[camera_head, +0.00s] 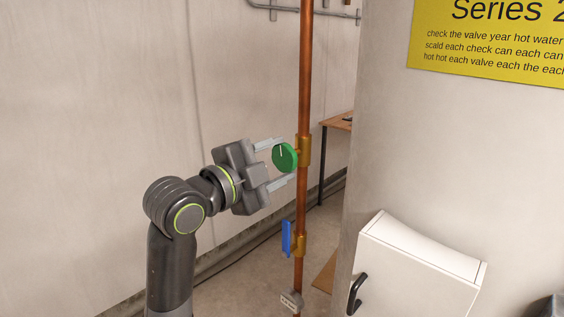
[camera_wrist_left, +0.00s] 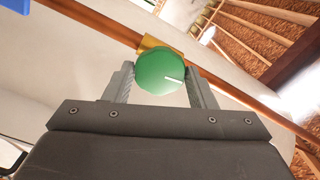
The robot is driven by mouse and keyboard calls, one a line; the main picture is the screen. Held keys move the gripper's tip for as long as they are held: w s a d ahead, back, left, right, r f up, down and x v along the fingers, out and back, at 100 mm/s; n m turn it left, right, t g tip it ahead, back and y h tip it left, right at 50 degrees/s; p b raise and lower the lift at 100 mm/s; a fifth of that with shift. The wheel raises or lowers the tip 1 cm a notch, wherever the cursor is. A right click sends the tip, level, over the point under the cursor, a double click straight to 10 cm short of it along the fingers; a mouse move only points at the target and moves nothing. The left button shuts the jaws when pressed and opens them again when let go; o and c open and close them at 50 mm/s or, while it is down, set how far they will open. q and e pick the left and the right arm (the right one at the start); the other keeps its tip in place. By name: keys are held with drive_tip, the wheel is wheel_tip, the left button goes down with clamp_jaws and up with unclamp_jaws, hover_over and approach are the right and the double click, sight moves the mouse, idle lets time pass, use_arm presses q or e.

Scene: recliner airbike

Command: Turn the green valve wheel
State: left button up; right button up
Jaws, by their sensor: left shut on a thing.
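The green valve wheel (camera_head: 285,157) sits on a brass fitting (camera_head: 304,151) on a vertical copper pipe (camera_head: 305,60). A short white mark shows on its face, near the top in the head view. My left gripper (camera_head: 281,163) reaches in from the left with one finger above the wheel and one below. In the left wrist view the wheel (camera_wrist_left: 160,71) lies between the two fingers (camera_wrist_left: 160,88), which are shut on its rim. My right gripper is not in view.
A blue lever handle (camera_head: 286,238) on a second brass fitting is lower on the same pipe. A white box (camera_head: 420,270) with a black handle stands at the lower right. A yellow sign (camera_head: 490,42) hangs on the right wall. A wooden table (camera_head: 338,122) is behind the pipe.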

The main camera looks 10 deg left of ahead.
use_arm(q)
drive_tip(key=shift+f+m+b, duration=0.3)
drive_tip(key=shift+m+b, duration=0.6)
drive_tip(key=shift+b, duration=0.05)
drive_tip(key=o, duration=0.6)
drive_tip(key=shift+r+p, duration=0.25)
drive_tip(key=shift+p, duration=0.15)
drive_tip(key=shift+p+v, duration=0.7)
drive_tip(key=shift+v, duration=1.25)
drive_tip(key=shift+s+a, duration=0.3)
drive_tip(key=shift+s, duration=0.2)
